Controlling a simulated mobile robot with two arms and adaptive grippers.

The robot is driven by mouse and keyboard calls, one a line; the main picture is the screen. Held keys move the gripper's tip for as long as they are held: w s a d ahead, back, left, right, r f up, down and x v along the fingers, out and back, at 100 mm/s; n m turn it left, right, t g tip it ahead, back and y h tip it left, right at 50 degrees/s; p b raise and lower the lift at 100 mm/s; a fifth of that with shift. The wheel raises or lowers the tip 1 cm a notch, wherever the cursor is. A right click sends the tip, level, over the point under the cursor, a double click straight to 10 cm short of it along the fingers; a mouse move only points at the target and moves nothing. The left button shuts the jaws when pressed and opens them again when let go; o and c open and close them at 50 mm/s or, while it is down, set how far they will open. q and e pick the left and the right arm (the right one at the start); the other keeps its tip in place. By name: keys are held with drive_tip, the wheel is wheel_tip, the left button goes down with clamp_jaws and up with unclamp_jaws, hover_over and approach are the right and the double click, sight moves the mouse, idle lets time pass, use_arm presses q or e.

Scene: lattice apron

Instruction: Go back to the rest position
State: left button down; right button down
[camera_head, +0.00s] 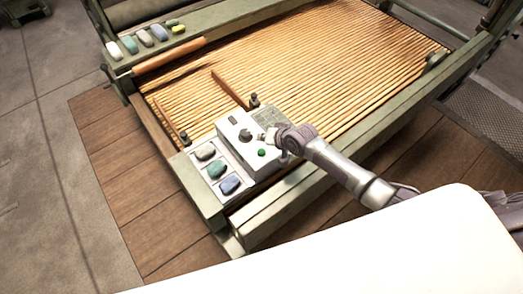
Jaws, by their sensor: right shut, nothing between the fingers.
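My right gripper (284,141) is at the control box (240,124), over its right part near a green button (262,152). Its fingers are small in the picture and hold nothing. I cannot tell whether it touches the box. My right arm reaches in from the lower right, low over the green frame's front edge. My left gripper does not show.
A green frame (287,205) holds a ribbed tan slatted bed (330,50). Beside the box, a tray holds three coloured stones (217,169). More stones (145,38) lie on the far left ledge, near a brown roller (168,56). Wooden floor (150,225) lies clear at front left.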

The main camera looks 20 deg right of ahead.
idle(0.3)
drive_tip(key=s+a+r+n+g, duration=0.1)
drive_tip(key=s+a+n, duration=0.1)
drive_tip(key=s, duration=0.6)
drive_tip(key=s+a+r+n+g, duration=0.1)
drive_tip(key=s+a+n, duration=0.15)
drive_tip(key=s, duration=0.55)
drive_tip(key=s+d+r+n+g+h, duration=0.1)
drive_tip(key=s+d+r+h, duration=0.2)
drive_tip(key=s, duration=0.5)
drive_tip(key=s+d+r+g+h, duration=0.15)
drive_tip(key=s+d+r, duration=0.3)
drive_tip(key=s, duration=0.45)
wheel_tip(320, 180, down, 31)
drive_tip(key=s+g+b, duration=0.1)
drive_tip(key=g+b, duration=0.1)
drive_tip(key=b, duration=0.3)
drive_tip(key=s+d+f+b, duration=0.3)
drive_tip(key=s+f, duration=1.3)
drive_tip(key=f, duration=0.3)
drive_tip(key=shift+s+f+n+g, duration=0.25)
drive_tip(key=shift+n+g, duration=0.1)
